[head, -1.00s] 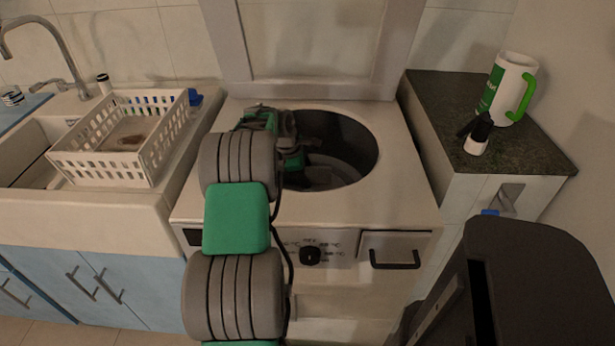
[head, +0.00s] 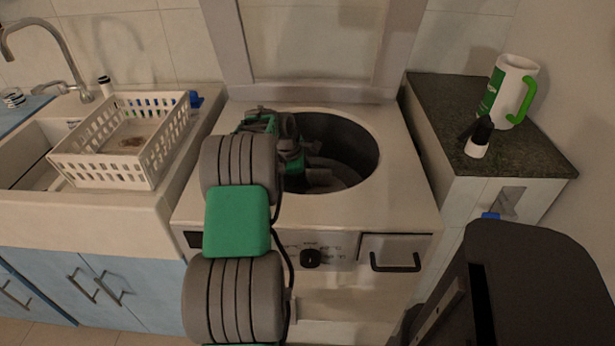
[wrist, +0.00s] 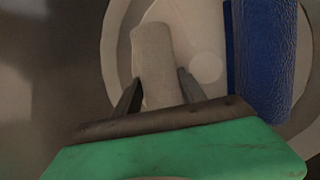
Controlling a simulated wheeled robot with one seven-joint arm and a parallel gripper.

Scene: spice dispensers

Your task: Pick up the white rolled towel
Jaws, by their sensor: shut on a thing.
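The white rolled towel (wrist: 152,45) stands out between the two fingers of my gripper (wrist: 158,82) in the wrist view. The fingers are closed against its sides, and its lower end is hidden behind the gripper body. A blue rolled towel (wrist: 268,60) lies just to the right, close to the right finger. In the head view my arm reaches into the round opening of the washing machine (head: 350,150). The fingers and the white towel cannot be made out there.
A white basket (head: 100,165) stands at the sink on the left. On the dark counter at right are a white mug with a green handle (head: 508,92) and a small black-and-white bottle (head: 478,145).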

